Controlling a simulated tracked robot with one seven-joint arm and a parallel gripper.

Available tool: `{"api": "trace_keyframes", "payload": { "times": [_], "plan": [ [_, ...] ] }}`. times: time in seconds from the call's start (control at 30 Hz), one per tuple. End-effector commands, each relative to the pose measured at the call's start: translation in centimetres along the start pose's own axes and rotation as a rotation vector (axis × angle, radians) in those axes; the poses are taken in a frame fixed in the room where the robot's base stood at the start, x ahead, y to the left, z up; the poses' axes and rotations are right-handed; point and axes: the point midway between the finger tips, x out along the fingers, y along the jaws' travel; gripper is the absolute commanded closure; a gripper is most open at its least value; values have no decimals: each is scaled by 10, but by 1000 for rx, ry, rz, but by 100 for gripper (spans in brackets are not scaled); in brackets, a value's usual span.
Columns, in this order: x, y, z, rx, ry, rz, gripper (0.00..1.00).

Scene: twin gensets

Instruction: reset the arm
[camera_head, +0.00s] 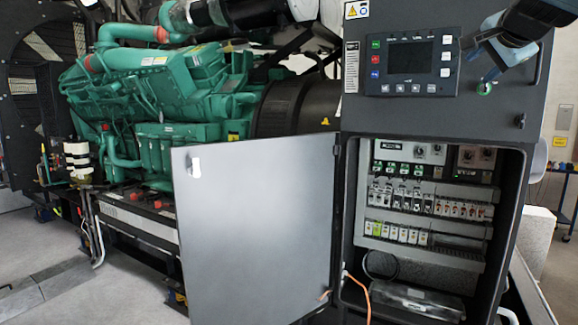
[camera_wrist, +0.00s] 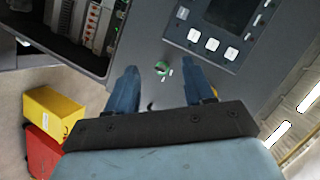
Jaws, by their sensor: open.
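My gripper (camera_wrist: 163,80) is open and empty in the wrist view. Its two blue fingers point at the front of the dark control cabinet (camera_head: 435,122). I cannot tell whether a finger touches the cabinet.
The control panel (camera_head: 411,61) with a dark screen is left of my gripper. Below, the cabinet's grey door (camera_head: 255,230) stands open, showing breakers (camera_head: 430,200). A green engine (camera_head: 150,90) stands at left. In the wrist view, yellow (camera_wrist: 52,112) and red (camera_wrist: 42,150) boxes lie low.

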Motion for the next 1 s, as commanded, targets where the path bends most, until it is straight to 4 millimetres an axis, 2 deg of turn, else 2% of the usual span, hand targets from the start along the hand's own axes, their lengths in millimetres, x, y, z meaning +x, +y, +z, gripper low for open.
{"api": "trace_keyframes", "payload": {
  "times": [0.03,0.2,0.37,0.5,0.6,0.73,0.83,1.0],
  "plan": [
    [0,12,31,-68,-56,22,48],
    [-6,63,123,-328,-235,94,48],
    [-23,120,202,-590,-405,141,48],
    [-44,177,260,-825,-550,170,48],
    [-58,215,291,-974,-638,181,48],
    [-72,252,315,-1114,-718,189,48],
    [-78,267,323,-1172,-750,192,48],
    [-80,273,326,-1195,-763,194,48]
  ]
}}
